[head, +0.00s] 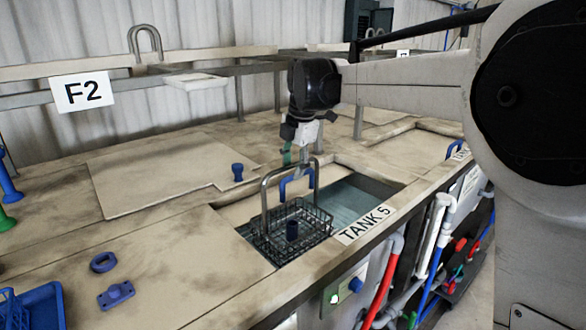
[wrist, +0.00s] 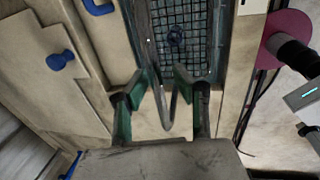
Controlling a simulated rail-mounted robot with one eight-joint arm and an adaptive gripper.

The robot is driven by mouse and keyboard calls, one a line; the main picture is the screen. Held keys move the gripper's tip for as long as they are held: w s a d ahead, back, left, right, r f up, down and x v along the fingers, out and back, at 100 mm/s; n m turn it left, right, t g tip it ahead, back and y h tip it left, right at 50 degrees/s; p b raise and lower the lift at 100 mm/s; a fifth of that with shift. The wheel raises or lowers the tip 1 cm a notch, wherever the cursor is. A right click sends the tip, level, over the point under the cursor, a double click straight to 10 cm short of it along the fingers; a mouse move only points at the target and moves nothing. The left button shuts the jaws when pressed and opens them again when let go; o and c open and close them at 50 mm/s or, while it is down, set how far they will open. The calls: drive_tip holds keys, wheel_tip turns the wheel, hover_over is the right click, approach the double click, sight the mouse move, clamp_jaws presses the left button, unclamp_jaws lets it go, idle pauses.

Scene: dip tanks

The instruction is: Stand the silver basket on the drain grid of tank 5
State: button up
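The silver basket (head: 312,222) is a wire basket with a tall arched handle (head: 264,205). In the head view it is upright at the left end of the opening of tank 5 (head: 372,193); what it rests on is hidden. A small dark blue part (head: 292,230) is inside it. The basket mesh (wrist: 190,18) and blue part (wrist: 176,37) also show in the wrist view. My gripper (head: 301,148) is at the top of the handle. In the wrist view its green-padded fingers (wrist: 162,100) are apart, with the handle's arch between them. No drain grid is clearly distinguishable.
The "TANK 5" label (head: 366,222) is on the front edge. A blue handle (head: 296,184) is behind the basket. A closed lid (head: 150,172) with a blue knob (head: 238,172) is at left. Blue parts (head: 116,294) and a blue tray (head: 40,306) are at front left.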

wheel_tip(320, 180, up, 12)
drive_tip(key=s+d, duration=0.1)
drive_tip(key=shift+s+d+f, duration=0.2)
drive_tip(key=shift+s+d, duration=0.05)
drive_tip(key=shift+s, duration=0.15)
drive_tip(key=s+d+f+m+t+b, duration=0.1)
drive_tip(key=s+d+f+m, duration=0.3)
drive_tip(key=s+d+m, duration=0.4)
drive_tip(key=s+d+f+m+t+b, duration=0.1)
drive_tip(key=s+d+f+m+t, duration=0.1)
drive_tip(key=s+d+f+m, duration=0.5)
drive_tip(key=s+d+f+m+t, duration=0.1)
drive_tip(key=s+f+m, duration=0.4)
drive_tip(key=s, duration=0.4)
drive_tip(key=s+d+f+m+t+h+b, duration=0.1)
drive_tip(key=s+d+f+m, duration=0.1)
drive_tip(key=s+f+m, duration=0.4)
drive_tip(key=s+f, duration=0.1)
drive_tip(key=s, duration=0.2)
drive_tip(key=shift+s+d+f+t+b, duration=0.2)
drive_tip(key=shift+d+f+t+b, duration=0.1)
drive_tip(key=shift+f, duration=0.1)
drive_tip(key=shift+a, duration=0.15)
